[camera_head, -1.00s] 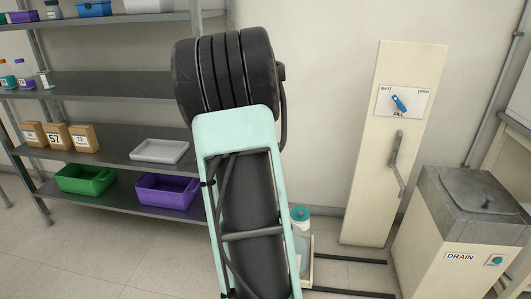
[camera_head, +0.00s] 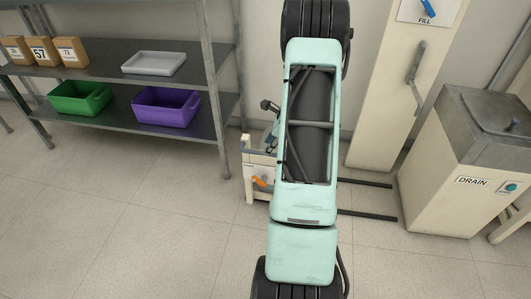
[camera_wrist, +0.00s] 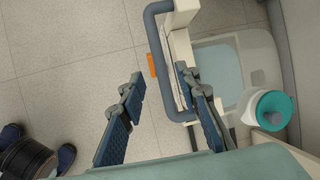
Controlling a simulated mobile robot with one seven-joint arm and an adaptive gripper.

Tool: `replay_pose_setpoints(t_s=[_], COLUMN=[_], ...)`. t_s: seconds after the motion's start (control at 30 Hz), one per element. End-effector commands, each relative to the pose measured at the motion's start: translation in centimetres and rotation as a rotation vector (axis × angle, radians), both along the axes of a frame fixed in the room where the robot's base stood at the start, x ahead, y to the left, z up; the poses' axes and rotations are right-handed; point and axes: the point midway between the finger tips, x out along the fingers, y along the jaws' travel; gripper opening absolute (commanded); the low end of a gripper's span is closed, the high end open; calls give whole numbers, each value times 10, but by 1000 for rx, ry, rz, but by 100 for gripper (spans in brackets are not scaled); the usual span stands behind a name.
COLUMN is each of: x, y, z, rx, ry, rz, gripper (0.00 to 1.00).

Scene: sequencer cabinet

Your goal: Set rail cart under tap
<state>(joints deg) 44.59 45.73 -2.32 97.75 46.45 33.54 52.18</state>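The cream rail cart (camera_head: 259,172) stands low beside the rails, partly hidden behind my arm. It has a grey handle bar and an orange lever (camera_head: 259,182). The cream fill column (camera_head: 390,90) stands behind, with a crank lever. The tap is not clearly visible.
Two dark rails (camera_head: 368,216) run right from the cart towards the drain cabinet (camera_head: 450,200). A shelf unit (camera_head: 100,62) with a green bin (camera_head: 80,98) and a purple bin (camera_head: 165,107) stands left. The floor in front is clear.

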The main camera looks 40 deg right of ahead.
Motion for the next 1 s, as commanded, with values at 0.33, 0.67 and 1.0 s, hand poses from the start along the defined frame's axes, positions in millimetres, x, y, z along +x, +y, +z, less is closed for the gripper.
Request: replay_pose_setpoints(t_s=[0.33,0.67,1.0], x=[17,17,17], y=[4,4,4], z=[-37,-38,-38], rx=[-2,-2,-2], ry=[-1,-1,-1], rz=[0,0,0], gripper=[30,27,0])
